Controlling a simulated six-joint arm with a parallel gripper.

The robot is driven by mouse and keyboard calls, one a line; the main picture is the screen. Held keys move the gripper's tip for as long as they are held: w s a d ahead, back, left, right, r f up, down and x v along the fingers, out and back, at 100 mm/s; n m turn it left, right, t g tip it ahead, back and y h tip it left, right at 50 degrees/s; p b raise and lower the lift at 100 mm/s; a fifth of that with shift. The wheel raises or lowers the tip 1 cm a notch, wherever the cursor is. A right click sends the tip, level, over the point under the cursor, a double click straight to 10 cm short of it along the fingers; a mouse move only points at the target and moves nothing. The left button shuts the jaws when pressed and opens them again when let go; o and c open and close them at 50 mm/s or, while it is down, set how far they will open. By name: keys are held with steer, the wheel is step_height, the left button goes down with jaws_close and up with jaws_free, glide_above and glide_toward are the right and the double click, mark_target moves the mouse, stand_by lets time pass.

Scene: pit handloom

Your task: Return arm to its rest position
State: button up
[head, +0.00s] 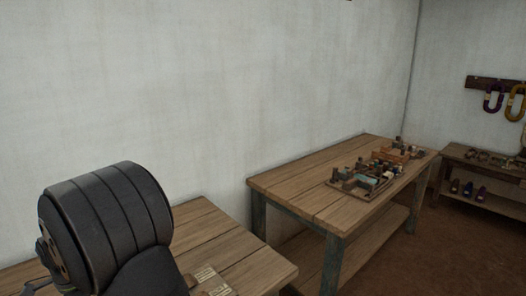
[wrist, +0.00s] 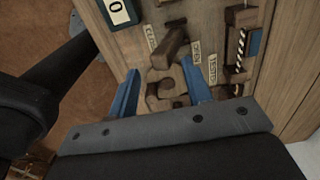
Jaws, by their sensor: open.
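My gripper (wrist: 161,76) shows in the wrist view with its two blue fingers spread apart. It is open, and nothing appears clamped in it. Between and beyond the fingers is a brown wooden block-like part (wrist: 165,90) with a bar-shaped piece (wrist: 170,48) above it. I cannot tell whether a finger touches it. These parts are on a wooden board (wrist: 130,42) with small pale labels, too blurred to read surely. In the head view my dark arm stands at the lower left, and the gripper itself is out of view.
In the head view a near wooden table (head: 215,242) is partly behind my arm. A second table (head: 290,188) against the wall holds trays of small parts (head: 370,178). A shelf table (head: 490,180) stands far right. Brown floor (head: 400,262) is clear in front.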

steer(key=shift+f, duration=2.6)
steer(key=o, duration=1.2)
steer(key=s+d+r+n+t+y, duration=0.1)
steer(key=s+d+r+n, duration=0.15)
steer(key=r+n, duration=0.7)
steer(key=s+d+r+n+t+y, duration=0.2)
steer(key=d+r+n, duration=0.1)
steer(key=r+n, duration=0.65)
step_height(320, 180, down, 8)
steer(key=w+a+m, duration=0.1)
steer(key=w+a, duration=0.1)
steer(key=a, duration=0.1)
steer(key=shift+f, duration=0.15)
steer(key=shift+d, duration=0.1)
steer(key=v, duration=1)
